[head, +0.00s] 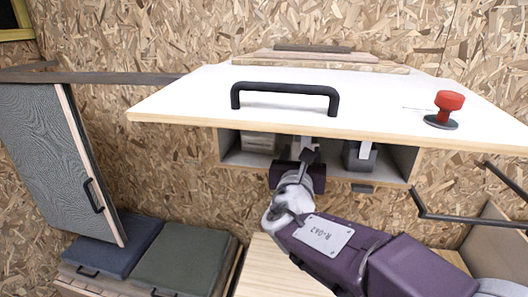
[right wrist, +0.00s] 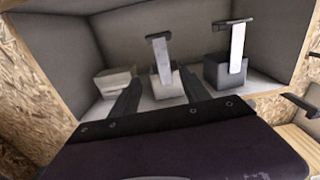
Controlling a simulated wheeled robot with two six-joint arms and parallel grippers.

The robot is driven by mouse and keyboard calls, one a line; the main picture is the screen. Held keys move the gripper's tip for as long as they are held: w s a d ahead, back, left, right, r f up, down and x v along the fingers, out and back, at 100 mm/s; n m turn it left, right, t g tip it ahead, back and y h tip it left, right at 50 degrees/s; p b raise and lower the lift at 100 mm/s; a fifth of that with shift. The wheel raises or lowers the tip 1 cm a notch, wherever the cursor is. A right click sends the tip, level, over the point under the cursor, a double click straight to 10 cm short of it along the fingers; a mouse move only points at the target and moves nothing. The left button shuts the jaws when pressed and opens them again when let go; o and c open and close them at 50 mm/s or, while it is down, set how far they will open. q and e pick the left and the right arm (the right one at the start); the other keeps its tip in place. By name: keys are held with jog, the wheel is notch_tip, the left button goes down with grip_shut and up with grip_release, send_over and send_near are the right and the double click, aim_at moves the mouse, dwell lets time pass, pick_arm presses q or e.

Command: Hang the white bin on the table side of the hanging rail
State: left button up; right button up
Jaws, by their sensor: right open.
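Several small bins stand in the grey cubby under the white panel. A black rail (head: 470,219) runs at the right. My left gripper is out of view.
A dark bin (right wrist: 224,74) with a white strap stands at the cubby's right. The white panel (head: 190,100) with a black handle (head: 284,89) overhangs the cubby (head: 400,165). A red knob (head: 449,101) stands on the panel. A grey door (head: 55,150) hangs open at left.

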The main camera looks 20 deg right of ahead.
aim_at(306, 143)
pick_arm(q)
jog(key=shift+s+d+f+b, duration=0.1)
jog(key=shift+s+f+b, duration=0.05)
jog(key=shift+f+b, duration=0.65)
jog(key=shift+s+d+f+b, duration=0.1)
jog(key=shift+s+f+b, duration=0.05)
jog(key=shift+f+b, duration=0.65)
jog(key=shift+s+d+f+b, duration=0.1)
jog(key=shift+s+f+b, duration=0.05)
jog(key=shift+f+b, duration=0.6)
pick_arm(e)
jog(key=shift+d+r+x, duration=0.1)
jog(key=shift+r+x, duration=0.05)
jog(key=shift+x, duration=3.4)
jog(key=shift+d+r+x, duration=0.1)
jog(key=shift+r+x, duration=0.05)
jog(key=shift+x, duration=3.4)
jog(key=shift+s, duration=0.2)
jog(key=shift+c, duration=0.3)
grip_shut()
